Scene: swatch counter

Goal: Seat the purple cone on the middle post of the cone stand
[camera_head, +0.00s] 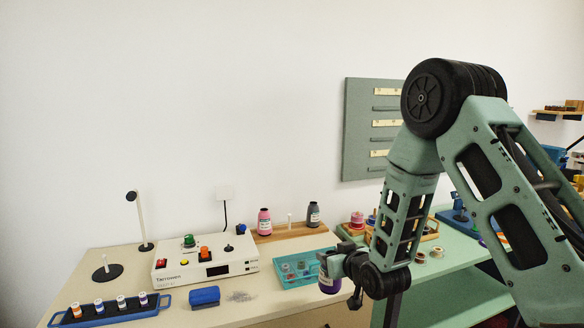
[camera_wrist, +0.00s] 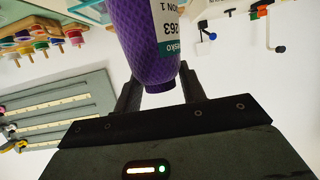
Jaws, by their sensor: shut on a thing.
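The purple cone (camera_head: 329,283) is held by my gripper (camera_head: 338,268), in front of the teal tray at the counter's front edge. In the wrist view the purple cone (camera_wrist: 150,40) with its white and green label sits between the two dark fingers of my gripper (camera_wrist: 160,78); its far end is cut off by the frame. The cone stand (camera_head: 291,233) is a wooden base at the back of the counter. Its middle post (camera_head: 290,219) is white and bare, between a pink cone (camera_head: 264,221) and a dark grey cone (camera_head: 313,214) on the outer posts.
A teal tray (camera_head: 283,280) with small round items lies between my gripper and the stand. A white control box (camera_head: 207,262) stands left of it, with a blue block (camera_head: 205,296) in front. A wooden rack (camera_head: 430,234) with coloured spools is on the right, partly behind my arm.

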